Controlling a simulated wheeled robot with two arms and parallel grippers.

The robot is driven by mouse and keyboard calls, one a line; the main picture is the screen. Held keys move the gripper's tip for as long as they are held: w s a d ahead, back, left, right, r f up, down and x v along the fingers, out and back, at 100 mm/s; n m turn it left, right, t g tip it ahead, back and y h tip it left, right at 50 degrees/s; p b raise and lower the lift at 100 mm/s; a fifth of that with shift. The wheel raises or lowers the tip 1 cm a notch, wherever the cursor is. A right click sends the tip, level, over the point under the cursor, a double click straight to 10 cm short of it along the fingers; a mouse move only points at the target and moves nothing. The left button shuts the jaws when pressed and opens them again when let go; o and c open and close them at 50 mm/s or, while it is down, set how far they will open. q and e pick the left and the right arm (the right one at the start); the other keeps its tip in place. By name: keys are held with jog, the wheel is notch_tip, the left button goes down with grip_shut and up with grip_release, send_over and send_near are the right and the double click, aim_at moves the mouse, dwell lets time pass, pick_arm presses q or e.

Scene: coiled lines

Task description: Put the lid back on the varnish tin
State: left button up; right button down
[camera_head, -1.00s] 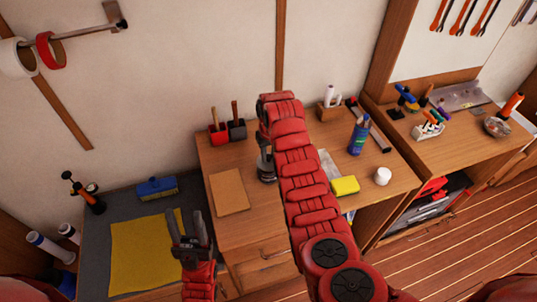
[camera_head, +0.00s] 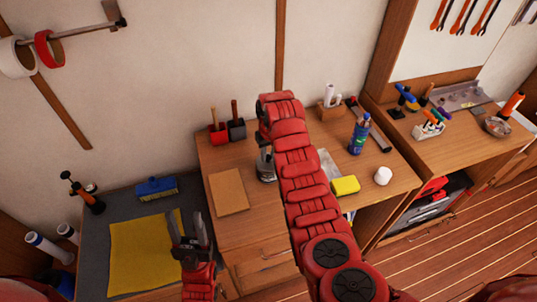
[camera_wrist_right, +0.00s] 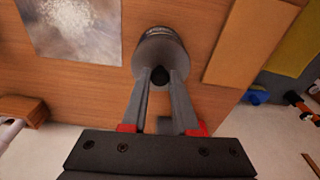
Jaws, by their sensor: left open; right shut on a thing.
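The varnish tin (camera_head: 266,172) is a grey metal tin with a dark label, upright on the wooden bench. It also shows in the right wrist view (camera_wrist_right: 157,32). My right gripper (camera_wrist_right: 160,76) points down over it, its fingers shut on the black knob of a grey lid (camera_wrist_right: 160,58). The lid is at the tin's top; I cannot tell whether it is fully seated or slightly above the rim. In the head view my right arm partly covers the tin. My left gripper (camera_head: 189,230) is open and empty, over the yellow cloth's right edge.
A brown board (camera_head: 229,192) lies left of the tin. Red and dark holders (camera_head: 227,131) stand behind it. A yellow sponge (camera_head: 345,185), a blue can (camera_head: 358,136) and a white round thing (camera_head: 383,175) are to the right. The yellow cloth (camera_head: 145,255) lies lower left.

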jog(key=shift+f+b, duration=0.1)
jog(key=shift+b, duration=0.2)
dwell(0.6)
jog(key=shift+c, duration=0.6)
grip_release()
jog(key=shift+r, duration=3.55)
jog(key=shift+c, duration=0.3)
grip_shut()
